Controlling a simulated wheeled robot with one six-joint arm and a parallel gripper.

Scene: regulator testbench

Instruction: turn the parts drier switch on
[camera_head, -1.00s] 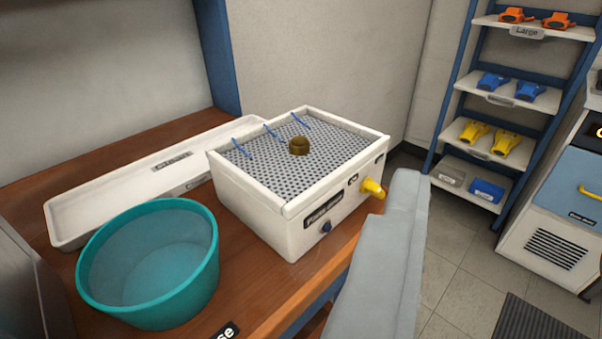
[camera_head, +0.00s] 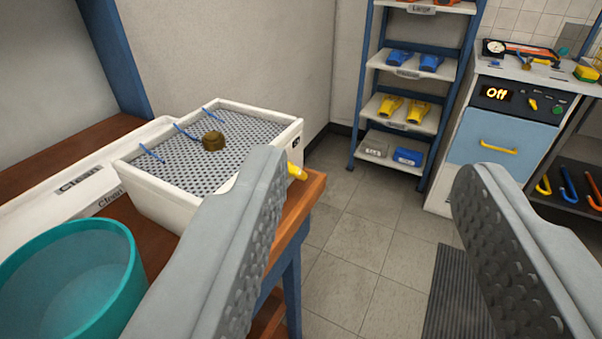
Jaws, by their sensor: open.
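The parts drier is a white box with a perforated grey top (camera_head: 165,197) on the wooden bench at the left.
A teal tub (camera_head: 75,285) and a white tray labelled Clean (camera_head: 75,200) stand on the bench (camera_head: 308,190). A blue shelf rack (camera_head: 365,85) holds coloured parts at the back. A machine showing Off (camera_head: 490,150) stands at the right.

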